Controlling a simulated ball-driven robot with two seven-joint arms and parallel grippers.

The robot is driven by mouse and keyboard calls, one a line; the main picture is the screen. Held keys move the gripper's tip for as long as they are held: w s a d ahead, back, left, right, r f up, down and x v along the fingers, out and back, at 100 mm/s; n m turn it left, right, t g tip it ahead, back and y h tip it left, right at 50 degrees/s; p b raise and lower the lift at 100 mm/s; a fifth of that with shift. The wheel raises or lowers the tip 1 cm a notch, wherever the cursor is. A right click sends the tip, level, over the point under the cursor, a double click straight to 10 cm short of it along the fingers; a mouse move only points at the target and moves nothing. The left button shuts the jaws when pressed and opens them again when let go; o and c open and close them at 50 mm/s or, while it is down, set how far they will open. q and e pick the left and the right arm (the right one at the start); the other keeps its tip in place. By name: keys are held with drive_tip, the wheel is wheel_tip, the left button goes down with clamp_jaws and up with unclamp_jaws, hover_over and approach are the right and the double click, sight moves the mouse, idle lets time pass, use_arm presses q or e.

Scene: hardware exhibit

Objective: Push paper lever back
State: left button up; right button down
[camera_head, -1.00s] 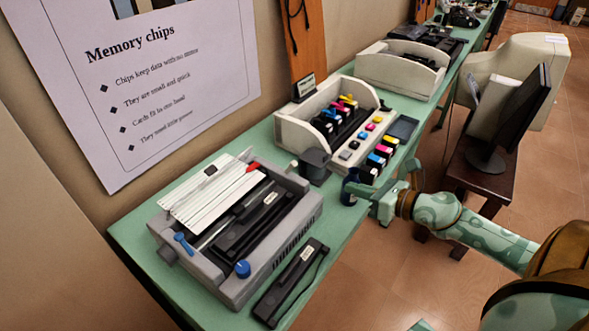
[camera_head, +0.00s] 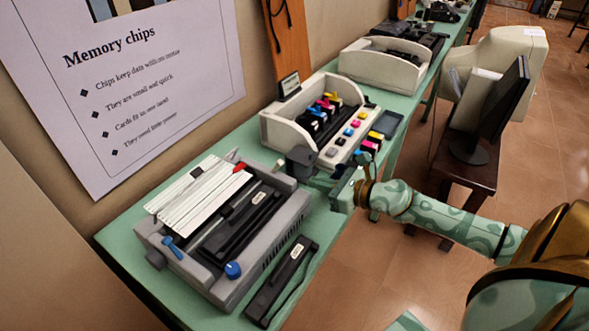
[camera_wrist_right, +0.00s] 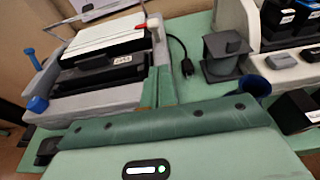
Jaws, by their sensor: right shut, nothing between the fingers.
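The grey printer (camera_head: 222,255) stands on the green table with white striped paper (camera_head: 197,197) at its back. A red-tipped lever (camera_head: 240,167) stands at its far right end, beside the paper. A blue lever (camera_head: 172,247) leans at its left end, and a blue knob (camera_head: 233,270) is on the front. The red lever also shows in the right wrist view (camera_wrist_right: 140,27). My right gripper (camera_head: 337,196) is shut and empty, just right of the printer and apart from the red lever. Its fingers (camera_wrist_right: 158,86) are together in the wrist view. My left gripper is not in view.
A grey spool-like part (camera_head: 301,162) stands between the printer and the cream ink-cartridge printer (camera_head: 270,130). A black plug (camera_wrist_right: 187,66) lies behind the fingers. A dark blue cup (camera_wrist_right: 256,86) is close at right. A black cartridge (camera_head: 283,282) lies in front.

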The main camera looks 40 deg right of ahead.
sight(277, 167)
drive_tip(key=x, duration=0.3)
drive_tip(key=shift+w+a, duration=0.15)
drive_tip(key=shift+w, duration=0.2)
drive_tip(key=shift+w+a+r+p, duration=0.2)
drive_tip(key=shift+w+r+p, duration=0.2)
drive_tip(key=shift+w+p, duration=0.15)
drive_tip(key=shift+w+a+r+p, duration=0.2)
drive_tip(key=shift+w+r+p, duration=0.2)
drive_tip(key=shift+w, duration=0.15)
drive_tip(key=shift+w+a+r, duration=0.15)
drive_tip(key=shift+w+a, duration=0.1)
drive_tip(key=shift+w, duration=0.25)
